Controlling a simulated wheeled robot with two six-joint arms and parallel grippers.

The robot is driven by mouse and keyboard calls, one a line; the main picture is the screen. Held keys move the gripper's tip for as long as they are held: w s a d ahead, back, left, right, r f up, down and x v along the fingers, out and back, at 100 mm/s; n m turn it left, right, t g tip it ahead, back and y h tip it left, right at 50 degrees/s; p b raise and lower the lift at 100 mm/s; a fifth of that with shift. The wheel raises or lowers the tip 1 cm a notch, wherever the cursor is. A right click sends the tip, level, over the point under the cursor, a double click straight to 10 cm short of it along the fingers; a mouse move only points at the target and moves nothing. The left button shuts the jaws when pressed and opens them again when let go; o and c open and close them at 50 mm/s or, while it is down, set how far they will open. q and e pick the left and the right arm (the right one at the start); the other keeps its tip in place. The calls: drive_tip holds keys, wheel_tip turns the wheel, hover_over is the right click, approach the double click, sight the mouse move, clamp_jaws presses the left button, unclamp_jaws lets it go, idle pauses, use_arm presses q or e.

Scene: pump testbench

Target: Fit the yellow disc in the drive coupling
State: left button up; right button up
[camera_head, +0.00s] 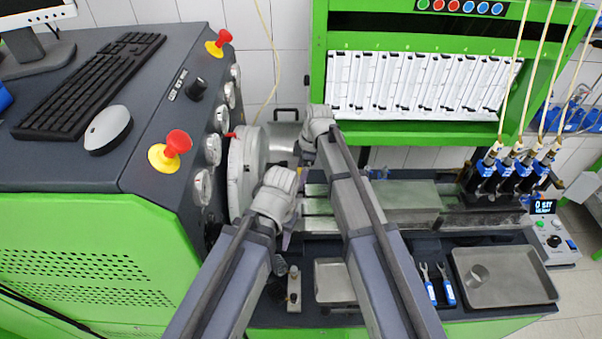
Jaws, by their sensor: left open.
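I cannot make out the yellow disc. A large pale flywheel-like disc (243,177) stands upright on the right side of the green bench cabinet. The drive coupling would be in the area beside it, but my wrists and arms hide that area. My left gripper (287,236) is in front of the flywheel, mostly behind its own wrist, and is open; I see nothing between its fingers. My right gripper (318,132) is farther back and to the right, above the bench bed. Its fingers are hidden behind its wrist.
A green-grey bed (410,196) runs right to blue-topped injectors (515,160). A metal tray (505,276) with a small round cup, blue-handled tools (440,288) and a smaller tray (333,281) lie in front. A keyboard (90,85) and mouse (108,130) lie on the cabinet.

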drive_tip(key=shift+f+b, duration=0.45)
drive_tip(key=shift+f, duration=0.05)
idle(0.3)
drive_tip(key=o, duration=0.8)
drive_tip(key=shift+a+p+v, duration=0.25)
drive_tip(key=shift+p+v, duration=1)
drive_tip(key=shift+a+p+v, duration=0.25)
drive_tip(key=shift+p+v, duration=1)
drive_tip(key=shift+p, duration=0.05)
drive_tip(key=shift+a+p+v, duration=0.3)
drive_tip(key=shift+p+v, duration=0.95)
drive_tip(key=shift+r, duration=0.15)
